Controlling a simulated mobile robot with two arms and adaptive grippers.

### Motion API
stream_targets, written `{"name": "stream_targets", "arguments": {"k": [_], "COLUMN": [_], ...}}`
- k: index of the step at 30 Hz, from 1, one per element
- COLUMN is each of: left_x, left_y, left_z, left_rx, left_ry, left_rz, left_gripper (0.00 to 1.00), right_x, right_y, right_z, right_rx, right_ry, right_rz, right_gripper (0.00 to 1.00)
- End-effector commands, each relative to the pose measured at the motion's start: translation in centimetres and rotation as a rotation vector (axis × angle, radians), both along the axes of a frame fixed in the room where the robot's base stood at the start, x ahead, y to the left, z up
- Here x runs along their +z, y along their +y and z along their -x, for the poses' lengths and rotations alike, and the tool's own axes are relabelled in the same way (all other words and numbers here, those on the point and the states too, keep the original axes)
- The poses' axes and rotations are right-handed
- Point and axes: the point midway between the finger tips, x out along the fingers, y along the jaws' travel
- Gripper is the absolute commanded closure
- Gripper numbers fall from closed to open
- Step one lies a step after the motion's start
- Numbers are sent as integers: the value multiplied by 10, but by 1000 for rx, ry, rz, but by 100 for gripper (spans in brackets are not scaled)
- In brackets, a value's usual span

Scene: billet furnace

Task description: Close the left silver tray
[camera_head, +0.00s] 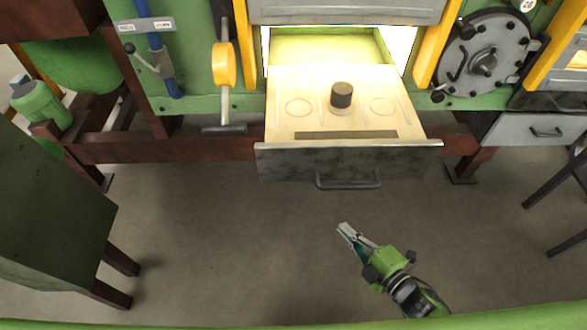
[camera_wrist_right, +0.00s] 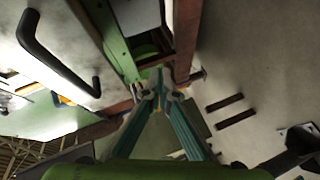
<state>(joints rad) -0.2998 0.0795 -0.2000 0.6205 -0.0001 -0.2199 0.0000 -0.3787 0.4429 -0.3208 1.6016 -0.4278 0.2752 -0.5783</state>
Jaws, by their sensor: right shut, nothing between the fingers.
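The left silver tray (camera_head: 350,160) is pulled out of the lit furnace opening in the head view. Its front panel is grey metal with a dark bar handle (camera_head: 348,182). A dark round billet (camera_head: 341,95) stands on the pale tray top between two empty ring marks. My right gripper (camera_head: 344,230) is in front of the tray, apart from the handle and slightly below it in the picture. Its fingers are shut and empty. In the right wrist view, the fingertips (camera_wrist_right: 160,77) meet, with the handle (camera_wrist_right: 58,58) to their left. My left gripper is not in view.
A second, closed silver tray (camera_head: 535,130) is at the right. A round hatch (camera_head: 484,60) and a yellow-handled lever (camera_head: 224,65) flank the opening. A dark green cabinet (camera_head: 50,200) stands at the left. The floor (camera_head: 230,240) before the tray is clear.

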Motion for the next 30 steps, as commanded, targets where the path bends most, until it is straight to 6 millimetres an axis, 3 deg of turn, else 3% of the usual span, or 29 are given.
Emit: {"name": "stream_targets", "arguments": {"k": [1, 3, 6, 9, 17, 30], "left_x": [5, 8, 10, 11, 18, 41], "left_y": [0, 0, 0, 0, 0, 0], "left_z": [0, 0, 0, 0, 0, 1], "left_rx": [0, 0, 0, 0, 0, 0], "left_ry": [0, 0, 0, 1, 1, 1], "left_rz": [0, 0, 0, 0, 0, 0], "left_gripper": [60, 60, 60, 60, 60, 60], "right_x": [39, 79, 119, 139, 148, 148], "right_y": [17, 37, 57, 68, 86, 142], "right_z": [2, 7, 16, 22, 9, -55], "right_rx": [76, 161, 244, 287, 298, 295], "right_ry": [-95, -207, -325, -388, -410, -406], "right_rz": [28, 60, 92, 108, 110, 112], "right_gripper": [100, 100, 100, 100, 100, 100]}}
